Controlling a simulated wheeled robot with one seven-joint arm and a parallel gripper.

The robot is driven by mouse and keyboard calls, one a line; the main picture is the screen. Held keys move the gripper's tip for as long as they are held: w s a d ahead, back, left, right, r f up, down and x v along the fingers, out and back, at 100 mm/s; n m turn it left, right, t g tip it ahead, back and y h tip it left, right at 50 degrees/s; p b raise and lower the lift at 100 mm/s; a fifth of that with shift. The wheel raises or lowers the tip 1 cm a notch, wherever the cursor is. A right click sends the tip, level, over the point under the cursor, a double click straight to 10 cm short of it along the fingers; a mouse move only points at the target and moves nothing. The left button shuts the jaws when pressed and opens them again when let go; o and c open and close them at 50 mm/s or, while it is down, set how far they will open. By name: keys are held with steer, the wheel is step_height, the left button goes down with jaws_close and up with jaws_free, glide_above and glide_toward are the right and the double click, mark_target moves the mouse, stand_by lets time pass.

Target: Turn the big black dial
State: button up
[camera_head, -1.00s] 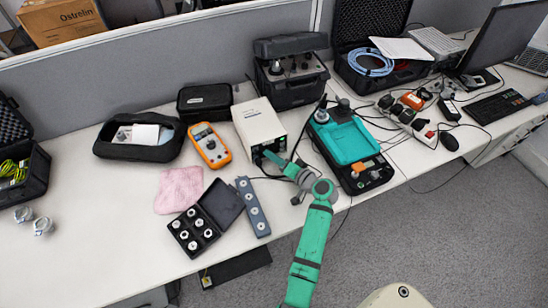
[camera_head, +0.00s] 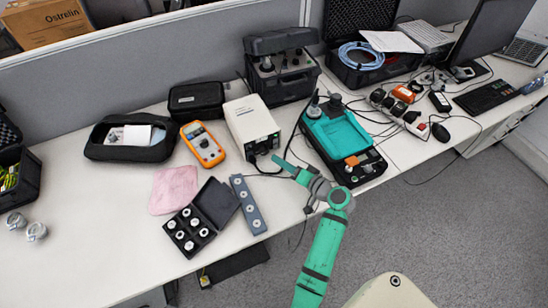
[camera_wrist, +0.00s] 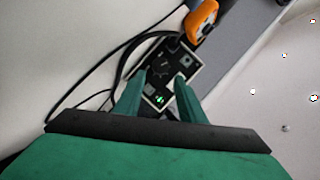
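A white box (camera_head: 243,111) with a dark front panel stands in the middle of the desk. Dark controls on that panel are too small to tell apart in the head view.
An orange multimeter (camera_head: 203,145) lies left of the white box. A teal-topped case (camera_head: 335,132) stands close on the right. Black cables run beside the panel. An open black case (camera_head: 215,205) and a grey strip (camera_head: 248,205) lie in front.

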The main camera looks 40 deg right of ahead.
steer(key=shift+v, duration=1)
steer(key=shift+s+r, duration=0.15)
steer(key=shift+s, duration=0.35)
steer(key=shift+w, duration=0.1)
